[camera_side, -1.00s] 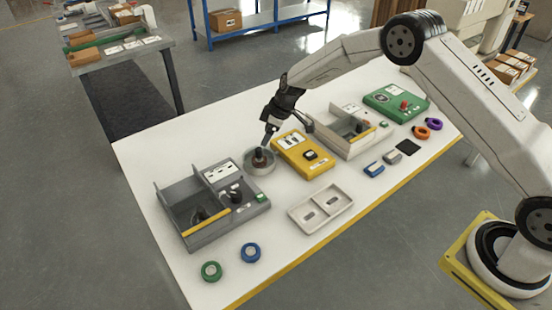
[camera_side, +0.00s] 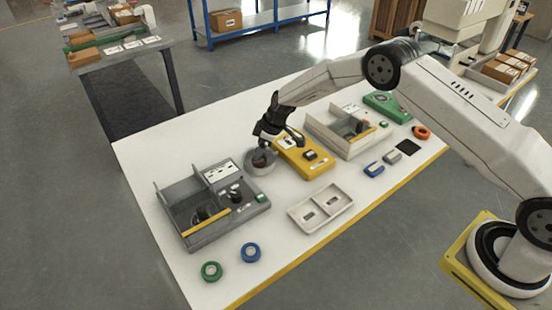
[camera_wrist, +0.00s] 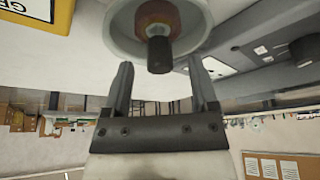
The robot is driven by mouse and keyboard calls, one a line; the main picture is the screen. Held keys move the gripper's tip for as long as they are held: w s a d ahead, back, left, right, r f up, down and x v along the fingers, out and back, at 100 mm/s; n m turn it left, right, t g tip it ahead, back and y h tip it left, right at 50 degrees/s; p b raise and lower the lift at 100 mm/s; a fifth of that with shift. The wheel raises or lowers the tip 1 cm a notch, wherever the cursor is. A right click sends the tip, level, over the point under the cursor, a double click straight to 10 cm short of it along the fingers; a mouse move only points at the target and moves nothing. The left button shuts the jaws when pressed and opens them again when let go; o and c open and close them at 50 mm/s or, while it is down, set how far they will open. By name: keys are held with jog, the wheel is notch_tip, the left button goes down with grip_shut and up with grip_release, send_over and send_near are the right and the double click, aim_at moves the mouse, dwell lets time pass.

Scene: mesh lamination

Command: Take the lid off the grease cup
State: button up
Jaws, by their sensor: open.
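The grease cup (camera_side: 258,167) is a round grey cup standing on the white table, between the grey open box and the yellow box. In the wrist view the cup (camera_wrist: 118,32) is at the top, with a reddish-brown round part and a dark knob (camera_wrist: 158,55) at its middle. I cannot tell where the lid's edge ends and the cup begins. My gripper (camera_side: 264,146) is low over the cup and partly hides it in the side view. In the wrist view my gripper (camera_wrist: 160,64) is open, with one finger on each side of the knob and gaps showing.
A grey open box (camera_side: 185,238) stands left of the cup and a yellow box (camera_side: 318,168) close on its right.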

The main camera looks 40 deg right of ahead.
jog(key=shift+w+a+f, duration=0.1)
jog(key=shift+f, duration=0.25)
jog(key=shift+c, duration=0.2)
grip_shut()
